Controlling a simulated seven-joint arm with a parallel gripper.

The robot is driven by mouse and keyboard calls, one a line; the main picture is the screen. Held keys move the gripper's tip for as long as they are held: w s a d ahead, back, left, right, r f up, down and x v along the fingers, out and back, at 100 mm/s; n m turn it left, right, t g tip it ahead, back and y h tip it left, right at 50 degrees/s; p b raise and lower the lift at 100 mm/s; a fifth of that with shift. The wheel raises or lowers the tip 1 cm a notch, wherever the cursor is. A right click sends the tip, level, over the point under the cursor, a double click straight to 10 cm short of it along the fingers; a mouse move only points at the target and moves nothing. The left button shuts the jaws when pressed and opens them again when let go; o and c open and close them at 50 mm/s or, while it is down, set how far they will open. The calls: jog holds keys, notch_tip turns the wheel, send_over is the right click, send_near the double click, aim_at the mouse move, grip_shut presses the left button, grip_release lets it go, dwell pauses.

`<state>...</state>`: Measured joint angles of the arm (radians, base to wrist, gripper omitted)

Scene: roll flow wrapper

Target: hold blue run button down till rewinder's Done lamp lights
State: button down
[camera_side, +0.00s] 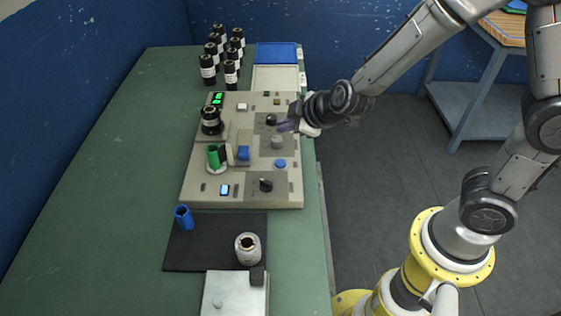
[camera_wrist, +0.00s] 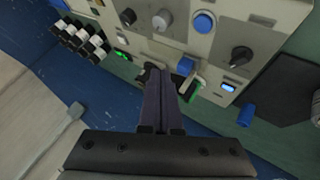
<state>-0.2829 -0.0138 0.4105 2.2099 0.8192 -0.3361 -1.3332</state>
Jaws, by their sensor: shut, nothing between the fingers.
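The round blue button (camera_side: 280,164) sits on the right half of the beige machine panel (camera_side: 192,190). It also shows in the wrist view (camera_wrist: 204,22), beyond and right of the fingertips. My gripper (camera_side: 281,127) is shut and empty. It is above the panel's upper right part, near a black knob and a grey knob, apart from the blue button. In the wrist view my gripper's fingers (camera_wrist: 156,72) lie together. No label reading Done is legible, so I cannot tell which lamp is the Done lamp.
A green-lit display (camera_side: 217,99), black knob (camera_side: 266,185), grey knob (camera_side: 277,142), green cylinder (camera_side: 213,157) and blue block (camera_side: 243,153) are on the panel. Several black bottles (camera_side: 208,70) stand behind. A black mat (camera_side: 205,250) lies in front. The bench's left side is clear.

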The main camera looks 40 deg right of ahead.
aim_at(285, 164)
jog(key=shift+f, duration=4.4)
jog(key=shift+f, duration=0.4)
